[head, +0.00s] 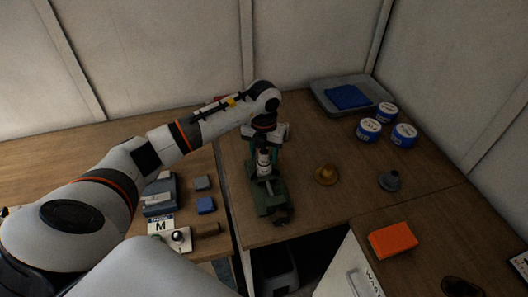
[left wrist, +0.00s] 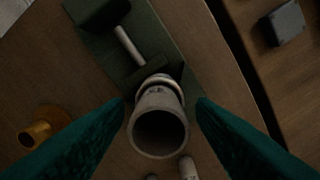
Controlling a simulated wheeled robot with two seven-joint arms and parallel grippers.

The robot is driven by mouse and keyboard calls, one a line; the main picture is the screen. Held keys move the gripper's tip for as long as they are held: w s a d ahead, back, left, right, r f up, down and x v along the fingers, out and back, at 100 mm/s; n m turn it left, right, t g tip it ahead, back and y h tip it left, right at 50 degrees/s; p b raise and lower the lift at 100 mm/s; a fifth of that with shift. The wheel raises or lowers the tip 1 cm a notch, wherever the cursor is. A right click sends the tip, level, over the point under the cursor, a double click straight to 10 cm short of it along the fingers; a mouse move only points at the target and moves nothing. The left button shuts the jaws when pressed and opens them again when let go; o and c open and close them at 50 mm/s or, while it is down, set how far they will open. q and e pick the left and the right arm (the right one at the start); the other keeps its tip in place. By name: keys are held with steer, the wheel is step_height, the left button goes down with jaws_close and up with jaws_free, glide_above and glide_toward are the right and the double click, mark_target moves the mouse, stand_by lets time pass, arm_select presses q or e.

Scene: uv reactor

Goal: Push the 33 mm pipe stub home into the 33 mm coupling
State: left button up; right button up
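A green vise (head: 272,197) stands on the bench in the middle of the head view; it also shows in the left wrist view (left wrist: 122,62). A pale grey tube (head: 264,166) stands upright at the vise. In the left wrist view its open round mouth (left wrist: 158,112) faces the camera, with a lighter collar (left wrist: 163,82) at its lower end against the vise. I take the tube as the stub and the collar as the coupling; the seating depth is hidden. My left gripper (left wrist: 160,102) is open, its teal fingers either side of the tube with visible gaps. My right gripper is out of view.
A brass fitting (head: 326,175) and a grey fitting (head: 389,181) stand right of the vise. Behind are several blue-and-white tubs (head: 369,129) and a grey tray (head: 325,98) with a blue cloth. An orange block (head: 393,240) lies front right. Small blocks (head: 205,204) lie left.

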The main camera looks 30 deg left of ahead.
mark_target(264, 152)
arm_select(q)
steer(key=shift+r+p, duration=0.3)
step_height(264, 152, up, 12)
steer(key=b, duration=0.3)
steer(key=shift+b, duration=0.4)
steer(key=shift+f, duration=0.2)
